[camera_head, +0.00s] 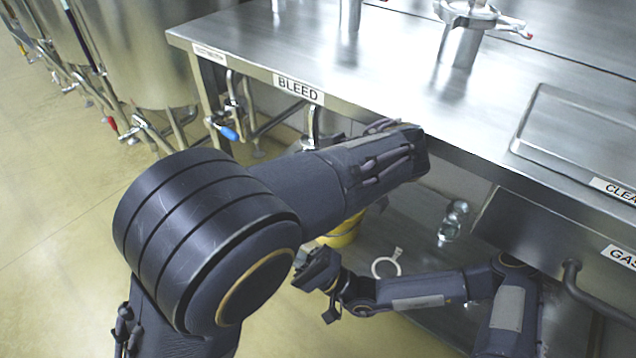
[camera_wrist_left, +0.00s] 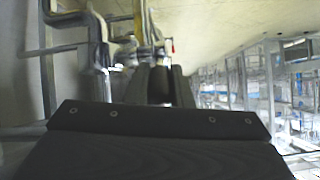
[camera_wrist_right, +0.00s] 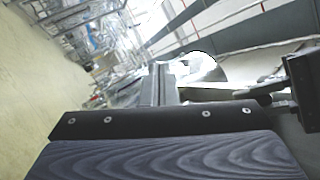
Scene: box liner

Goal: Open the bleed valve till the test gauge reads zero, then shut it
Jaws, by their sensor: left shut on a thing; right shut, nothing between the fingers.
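The BLEED label (camera_head: 298,90) is on the bench's front edge, with a metal pipe (camera_head: 313,122) below it. My left forearm crosses in front, hiding my left gripper and the bleed valve's handle in the head view. In the left wrist view my left gripper (camera_wrist_left: 165,68) is shut beside metal pipework (camera_wrist_left: 98,40); it appears to hold the valve handle, but the grip is dark and blurred. My right gripper (camera_head: 312,268) is shut and empty, low in front of the bench, and shows in the right wrist view (camera_wrist_right: 160,68). I cannot make out a test gauge.
A blue-handled valve (camera_head: 228,132) hangs left of the BLEED label. A yellow bucket (camera_head: 343,236), a white ring (camera_head: 387,264) and chrome fittings (camera_head: 452,222) are below the bench. Steel tanks (camera_head: 140,50) stand at the left. The floor (camera_head: 60,220) at left is clear.

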